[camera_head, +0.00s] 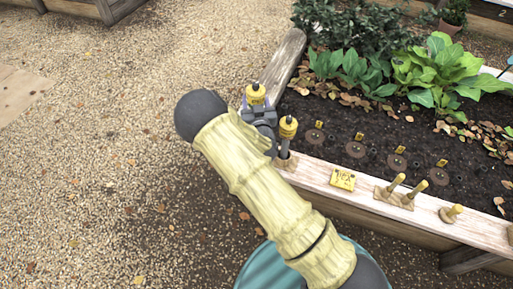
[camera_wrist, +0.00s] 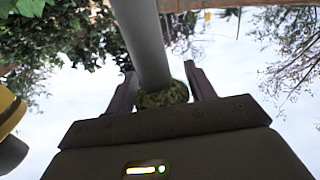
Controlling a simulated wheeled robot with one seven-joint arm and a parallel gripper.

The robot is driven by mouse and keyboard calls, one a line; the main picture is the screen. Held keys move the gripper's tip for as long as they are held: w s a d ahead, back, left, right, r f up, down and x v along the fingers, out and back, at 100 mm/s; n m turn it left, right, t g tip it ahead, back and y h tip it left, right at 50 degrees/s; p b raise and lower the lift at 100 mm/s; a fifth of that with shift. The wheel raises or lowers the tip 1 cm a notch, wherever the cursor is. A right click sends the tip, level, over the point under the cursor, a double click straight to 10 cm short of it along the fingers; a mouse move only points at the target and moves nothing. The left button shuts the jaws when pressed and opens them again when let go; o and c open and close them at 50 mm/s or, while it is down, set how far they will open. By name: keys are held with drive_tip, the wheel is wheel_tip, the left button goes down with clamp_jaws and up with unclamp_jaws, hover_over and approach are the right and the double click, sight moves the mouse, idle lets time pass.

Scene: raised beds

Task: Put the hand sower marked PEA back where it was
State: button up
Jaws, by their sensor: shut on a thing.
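My gripper (camera_head: 259,113) is shut on a hand sower with a yellow head (camera_head: 255,94), above the bed's near left corner. In the wrist view, a grey tube (camera_wrist: 148,40) with a mottled green knob (camera_wrist: 163,95) sits between the fingers. No marking on the held sower can be read. A second yellow-headed sower (camera_head: 288,127) stands on the rim just right of my gripper; a yellow and grey part (camera_wrist: 8,112) shows at the wrist view's left edge. A yellow plate (camera_head: 342,179) on the rim bears dark letters, perhaps PEA.
Several wooden pegs (camera_head: 397,182) stand along the pale bed rim (camera_head: 315,171), right of the plate. Round brown discs with small yellow tags (camera_head: 355,149) lie on the soil. Leafy plants (camera_head: 440,65) fill the back. Open gravel (camera_head: 120,150) lies left.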

drive_tip(key=shift+s, duration=0.15)
drive_tip(key=shift+a+f, duration=0.1)
drive_tip(key=shift+f, duration=0.15)
drive_tip(key=shift+f+b, duration=0.8)
drive_tip(key=shift+f, duration=2)
drive_tip(key=shift+f+b, duration=0.5)
drive_tip(key=shift+f, duration=1.4)
drive_tip(key=shift+f, duration=0.15)
drive_tip(key=o, duration=1)
